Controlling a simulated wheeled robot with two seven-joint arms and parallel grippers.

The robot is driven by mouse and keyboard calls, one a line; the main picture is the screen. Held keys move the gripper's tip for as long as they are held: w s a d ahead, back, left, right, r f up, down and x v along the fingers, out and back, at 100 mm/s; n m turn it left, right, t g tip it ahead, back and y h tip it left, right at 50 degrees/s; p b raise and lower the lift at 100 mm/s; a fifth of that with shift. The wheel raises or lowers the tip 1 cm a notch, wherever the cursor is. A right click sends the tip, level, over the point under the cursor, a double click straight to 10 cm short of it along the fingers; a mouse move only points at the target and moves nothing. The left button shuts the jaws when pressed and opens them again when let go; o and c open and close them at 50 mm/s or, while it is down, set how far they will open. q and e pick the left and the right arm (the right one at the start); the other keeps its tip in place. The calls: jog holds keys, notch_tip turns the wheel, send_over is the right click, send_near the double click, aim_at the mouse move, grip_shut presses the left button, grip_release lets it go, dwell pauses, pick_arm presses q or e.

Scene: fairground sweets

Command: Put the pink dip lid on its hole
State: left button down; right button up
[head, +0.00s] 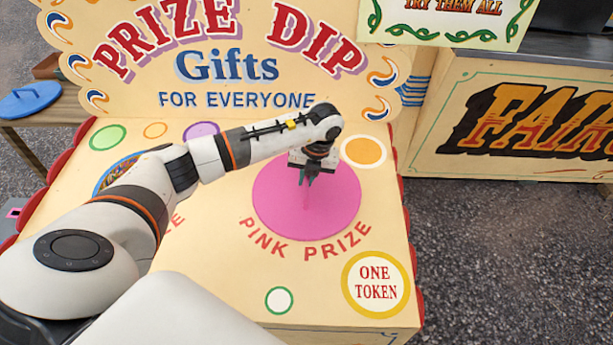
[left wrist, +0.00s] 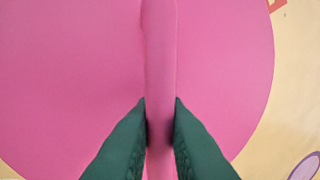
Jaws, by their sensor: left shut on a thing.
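The pink dip lid (head: 335,205) is a flat round disc on the cream counter, above the words "PINK PRIZE". It covers the spot there, and no open hole shows around its edge. A pink upright bar or handle (left wrist: 160,60) runs up its middle in the left wrist view. My left gripper (head: 308,178) reaches down over the lid and is shut on that handle, with one dark finger on each side. The left wrist view also shows its fingers (left wrist: 160,118). I cannot tell if the lid lies flush. My right gripper is not in view.
Another opening with colourful contents (head: 112,176) lies at the left of the counter (head: 230,260), partly behind my left arm. A blue lid (head: 30,99) lies on a wooden side table (head: 50,122). The Prize Dip sign board (head: 240,30) stands behind the counter.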

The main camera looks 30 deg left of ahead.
aim_at(315, 190)
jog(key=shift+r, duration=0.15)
pick_arm(q)
jog(key=c, duration=1.4)
grip_release()
jog(key=shift+o, duration=0.2)
